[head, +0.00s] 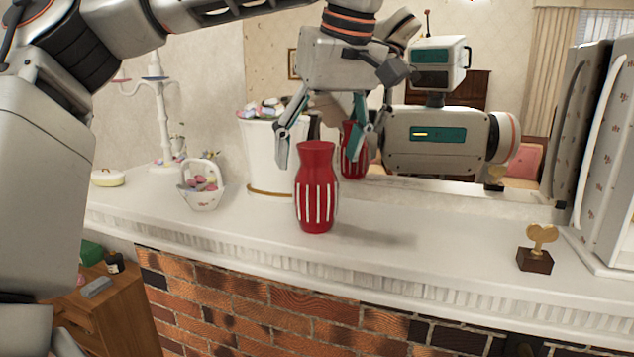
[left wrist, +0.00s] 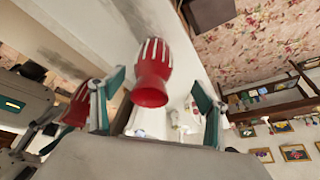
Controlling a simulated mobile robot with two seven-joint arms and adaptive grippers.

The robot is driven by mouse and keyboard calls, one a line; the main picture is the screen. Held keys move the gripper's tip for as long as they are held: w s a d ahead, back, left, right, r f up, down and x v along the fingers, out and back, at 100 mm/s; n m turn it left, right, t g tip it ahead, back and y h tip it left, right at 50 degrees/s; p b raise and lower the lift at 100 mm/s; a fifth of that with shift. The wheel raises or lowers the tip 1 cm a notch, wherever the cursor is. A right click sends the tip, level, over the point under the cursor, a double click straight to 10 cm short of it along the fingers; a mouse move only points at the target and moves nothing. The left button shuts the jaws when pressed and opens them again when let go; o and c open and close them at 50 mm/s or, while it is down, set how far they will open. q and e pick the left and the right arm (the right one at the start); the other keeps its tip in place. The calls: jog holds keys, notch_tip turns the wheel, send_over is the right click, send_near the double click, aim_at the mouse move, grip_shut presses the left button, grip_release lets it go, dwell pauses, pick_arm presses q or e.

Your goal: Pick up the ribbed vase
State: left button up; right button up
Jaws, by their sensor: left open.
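The ribbed vase (head: 316,195) is red with white vertical ribs and stands upright on the white mantel in the head view. It also shows in the left wrist view (left wrist: 154,72), between the fingers and beyond them. My left gripper (head: 320,163) hangs above the vase, pointing down, with its fingers spread to the left and right of the vase's neck. It is open and empty. I cannot tell whether either finger touches the vase. My right gripper is not in view.
A white pot (head: 262,160) stands close behind and left of the vase. A small basket (head: 201,194) is further left. A trophy (head: 536,250) and a white cabinet (head: 606,160) are at the right. A mirror behind reflects me and the vase. The mantel (head: 420,245) right of the vase is clear.

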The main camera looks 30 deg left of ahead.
aim_at(316, 186)
pick_arm(q)
jog(key=shift+w+a+f, duration=0.6)
jog(key=shift+w+f, duration=0.15)
jog(key=shift+w, duration=0.05)
jog(key=shift+s+f, duration=0.15)
jog(key=shift+f, duration=0.45)
jog(key=x, duration=0.4)
jog(key=shift+w+d+f, duration=0.15)
jog(key=shift+w, duration=0.25)
jog(key=shift+a+f, duration=0.2)
jog(key=shift+f, duration=0.15)
jog(key=c, duration=1.6)
